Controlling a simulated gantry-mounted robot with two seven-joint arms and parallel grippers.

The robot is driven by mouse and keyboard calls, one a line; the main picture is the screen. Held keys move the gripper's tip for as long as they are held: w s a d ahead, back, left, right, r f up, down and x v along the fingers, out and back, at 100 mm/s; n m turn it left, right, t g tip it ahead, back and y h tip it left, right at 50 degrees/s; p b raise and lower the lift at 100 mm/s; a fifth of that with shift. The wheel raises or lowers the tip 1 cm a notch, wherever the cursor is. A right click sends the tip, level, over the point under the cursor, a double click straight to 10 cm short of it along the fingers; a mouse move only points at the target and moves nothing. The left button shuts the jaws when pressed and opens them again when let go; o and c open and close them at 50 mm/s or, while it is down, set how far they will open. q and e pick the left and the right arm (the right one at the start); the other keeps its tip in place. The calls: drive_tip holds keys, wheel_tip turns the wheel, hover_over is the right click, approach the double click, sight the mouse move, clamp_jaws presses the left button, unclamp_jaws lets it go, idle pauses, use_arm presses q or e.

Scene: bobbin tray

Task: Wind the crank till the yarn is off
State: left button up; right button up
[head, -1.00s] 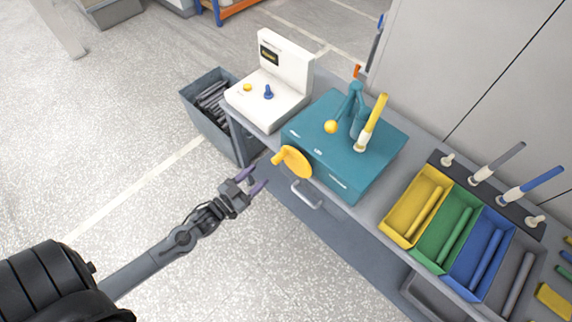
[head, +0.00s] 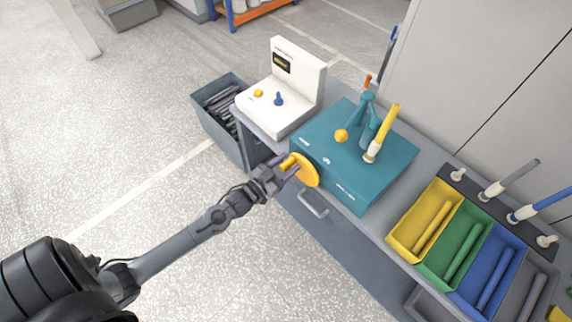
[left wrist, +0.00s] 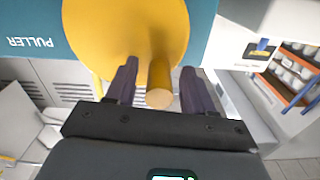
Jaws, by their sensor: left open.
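The crank is a yellow disc (head: 307,172) with a peg handle on the front of the teal puller box (head: 340,185). A bobbin with yellow yarn (head: 384,130) stands tilted on top of the box, beside a teal arm (head: 367,112) and a yellow ball (head: 341,135). My left gripper (head: 284,166) is at the crank with its jaws open. In the left wrist view the disc (left wrist: 125,30) fills the top, and the peg handle (left wrist: 160,85) lies between the two purple fingers, with gaps showing on both sides. My right gripper is not in view.
A white control box (head: 285,90) with a blue lever stands left of the puller. Yellow, green and blue trays (head: 398,246) hold bobbins at the right. A grey bin (head: 203,110) stands on the floor at the left. A drawer handle (head: 313,205) sticks out below the crank.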

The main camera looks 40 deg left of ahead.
use_arm(q)
clamp_jaws()
drive_tip(key=shift+r, duration=0.15)
